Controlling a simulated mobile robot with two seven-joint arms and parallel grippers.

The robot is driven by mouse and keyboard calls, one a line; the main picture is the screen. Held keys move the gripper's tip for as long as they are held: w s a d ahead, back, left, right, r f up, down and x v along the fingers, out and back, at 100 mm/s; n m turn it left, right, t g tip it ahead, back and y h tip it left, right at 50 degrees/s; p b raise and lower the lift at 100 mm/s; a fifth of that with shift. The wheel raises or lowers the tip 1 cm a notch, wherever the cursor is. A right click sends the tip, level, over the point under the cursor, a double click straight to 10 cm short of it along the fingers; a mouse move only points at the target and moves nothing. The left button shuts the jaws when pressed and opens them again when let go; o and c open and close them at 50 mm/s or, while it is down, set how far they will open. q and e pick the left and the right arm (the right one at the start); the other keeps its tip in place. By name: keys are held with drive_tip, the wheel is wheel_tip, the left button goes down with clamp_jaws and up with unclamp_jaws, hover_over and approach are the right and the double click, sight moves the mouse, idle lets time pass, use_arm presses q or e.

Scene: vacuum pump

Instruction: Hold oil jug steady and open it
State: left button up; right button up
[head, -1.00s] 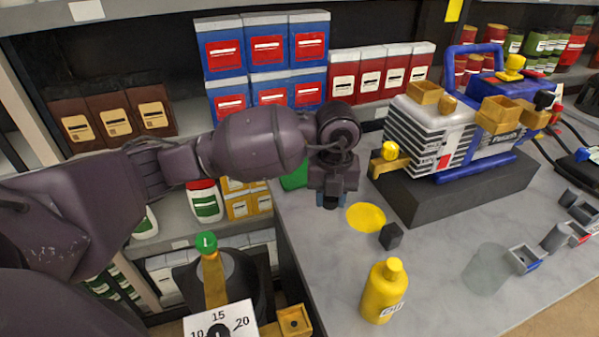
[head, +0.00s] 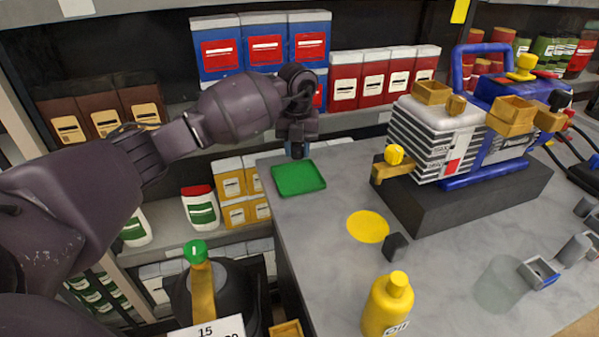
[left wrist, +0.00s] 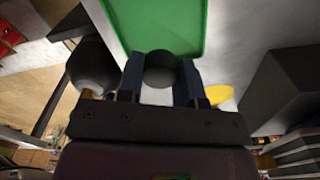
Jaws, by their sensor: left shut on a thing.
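The yellow oil jug (head: 388,307), with a label on its lower front, stands upright at the front of the grey bench. Its rounded yellow top (head: 399,282) shows; I cannot tell whether that is a cap. My left gripper (head: 297,151) is well behind and left of the jug, just above the far edge of a green tray (head: 299,181). In the left wrist view, my left gripper (left wrist: 160,82) is shut on a small dark round piece (left wrist: 160,66), with the green tray (left wrist: 150,18) beyond it. My right gripper is not in view.
A yellow disc (head: 367,226) and a dark block (head: 395,247) lie between tray and jug. The vacuum pump (head: 440,138) stands on a dark plinth at the right. A black container with a green top (head: 196,252) is left of the bench. Shelves of boxes stand behind.

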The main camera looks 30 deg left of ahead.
sight(298, 178)
use_arm(q)
wheel_tip(298, 178, down, 2)
drive_tip(key=shift+s+d+f, duration=0.1)
drive_tip(key=shift+f, duration=0.05)
wheel_tip(298, 178, down, 4)
drive_tip(key=shift+f+b, duration=0.25)
drive_tip(key=shift+b, duration=0.3)
drive_tip(key=shift+f, duration=0.25)
drive_tip(key=shift+r, duration=0.2)
drive_tip(key=shift+f, duration=0.1)
drive_tip(key=o, duration=1)
